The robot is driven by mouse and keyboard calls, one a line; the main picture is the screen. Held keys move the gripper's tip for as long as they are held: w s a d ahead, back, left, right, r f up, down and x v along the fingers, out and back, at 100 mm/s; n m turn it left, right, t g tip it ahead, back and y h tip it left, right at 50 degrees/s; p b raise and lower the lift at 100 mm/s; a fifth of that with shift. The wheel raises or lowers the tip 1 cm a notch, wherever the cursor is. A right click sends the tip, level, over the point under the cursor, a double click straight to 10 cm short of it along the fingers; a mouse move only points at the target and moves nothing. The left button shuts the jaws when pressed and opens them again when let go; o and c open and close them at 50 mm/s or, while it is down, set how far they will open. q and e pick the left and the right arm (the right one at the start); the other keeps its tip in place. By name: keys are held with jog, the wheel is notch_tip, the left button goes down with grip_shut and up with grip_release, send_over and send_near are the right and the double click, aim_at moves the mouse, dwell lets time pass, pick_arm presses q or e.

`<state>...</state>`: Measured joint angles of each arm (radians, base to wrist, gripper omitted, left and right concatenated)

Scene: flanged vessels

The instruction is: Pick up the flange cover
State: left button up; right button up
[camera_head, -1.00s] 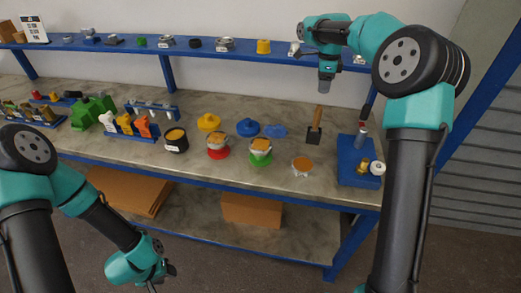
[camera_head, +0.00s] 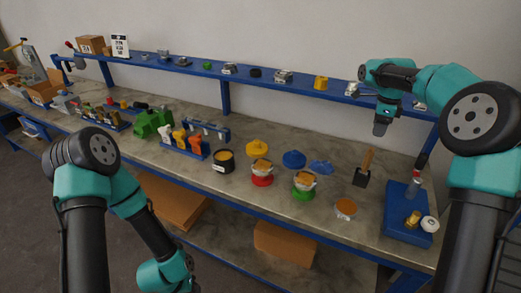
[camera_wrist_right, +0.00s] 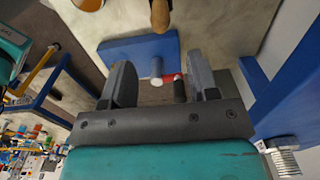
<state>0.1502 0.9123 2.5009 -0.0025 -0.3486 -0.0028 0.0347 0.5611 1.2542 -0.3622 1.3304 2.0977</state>
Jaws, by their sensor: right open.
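A yellow flanged cover-like piece (camera_head: 258,148) and a blue one (camera_head: 294,159) lie on the bench, with a flatter blue piece (camera_head: 320,167) beside them. I cannot tell which is the flange cover. In front stand a red-based vessel (camera_head: 262,180) and a green-based vessel (camera_head: 303,192), both with orange tops. My right gripper (camera_head: 381,130) hangs above the back right of the bench, right of these pieces and clear of them. In the right wrist view its jaws (camera_wrist_right: 160,85) are open and empty. My left arm is at the lower left; its gripper is not visible.
A wooden-handled tool (camera_head: 364,168) stands on the bench below my right gripper. A blue block (camera_head: 398,215) with small fittings is at the right. A blue shelf (camera_head: 225,73) runs along the back.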

jog(key=shift+o, duration=0.2)
jog(key=shift+o, duration=0.6)
